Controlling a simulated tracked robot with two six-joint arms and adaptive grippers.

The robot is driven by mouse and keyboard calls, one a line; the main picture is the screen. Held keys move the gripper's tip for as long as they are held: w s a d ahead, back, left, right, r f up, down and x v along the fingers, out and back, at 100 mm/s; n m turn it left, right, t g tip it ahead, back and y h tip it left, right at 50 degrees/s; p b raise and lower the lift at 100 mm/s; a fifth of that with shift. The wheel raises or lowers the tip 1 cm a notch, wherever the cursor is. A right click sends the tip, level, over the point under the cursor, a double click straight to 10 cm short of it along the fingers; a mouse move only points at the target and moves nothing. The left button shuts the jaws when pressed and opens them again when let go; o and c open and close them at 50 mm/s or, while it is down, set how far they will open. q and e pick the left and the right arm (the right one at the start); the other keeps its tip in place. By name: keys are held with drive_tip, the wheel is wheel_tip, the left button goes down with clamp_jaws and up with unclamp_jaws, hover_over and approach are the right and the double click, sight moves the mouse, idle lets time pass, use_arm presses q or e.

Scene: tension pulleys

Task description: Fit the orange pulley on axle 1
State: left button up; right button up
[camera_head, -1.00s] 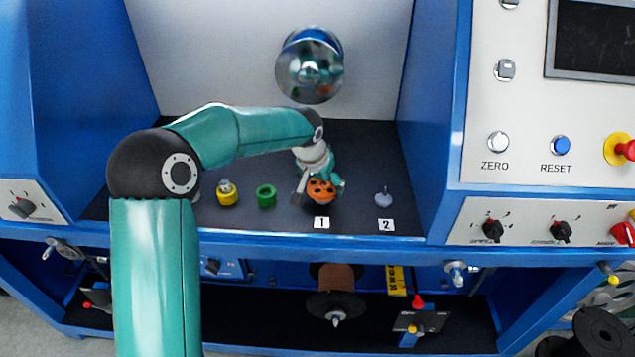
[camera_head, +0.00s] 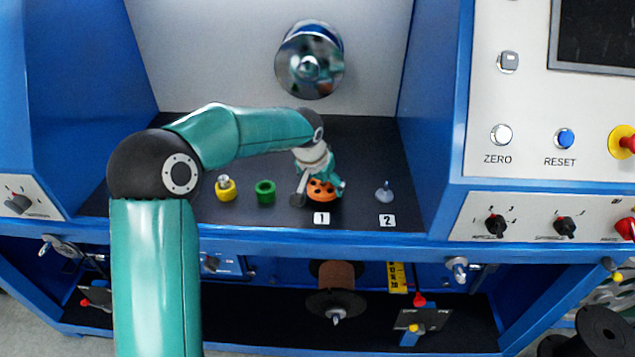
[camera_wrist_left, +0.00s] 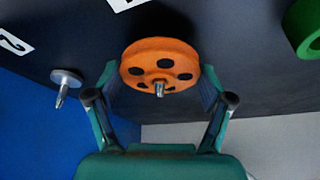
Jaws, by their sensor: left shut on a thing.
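The orange pulley (camera_head: 321,190) is just behind the label "1" (camera_head: 321,218) on the dark bench. My left gripper (camera_wrist_left: 160,85) is shut on the orange pulley (camera_wrist_left: 143,69), with one finger at each side of its rim. A metal axle tip (camera_wrist_left: 160,88) shows through the pulley's centre hole, so the pulley is around axle 1. I cannot tell whether the pulley rests fully down. Axle 2 (camera_head: 384,192) stands bare to the right, and it also shows in the left wrist view (camera_wrist_left: 66,81). My right gripper is not in view.
A green pulley (camera_head: 265,191) and a yellow pulley (camera_head: 226,190), with a metal tip at its middle, are on the bench to the left. A shiny round drum (camera_head: 309,65) sticks out from the back wall. Blue side walls bound the bench.

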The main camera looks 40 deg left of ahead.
use_arm(q)
drive_tip(key=shift+s+f, duration=0.15)
drive_tip(key=shift+f, duration=0.25)
idle(0.3)
drive_tip(key=o, duration=1.2)
drive_tip(key=shift+r, duration=0.1)
drive_tip(key=shift+r, duration=0.55)
drive_tip(key=v, duration=1)
drive_tip(key=shift+s+d+r, duration=0.15)
drive_tip(key=shift+s+r, duration=0.15)
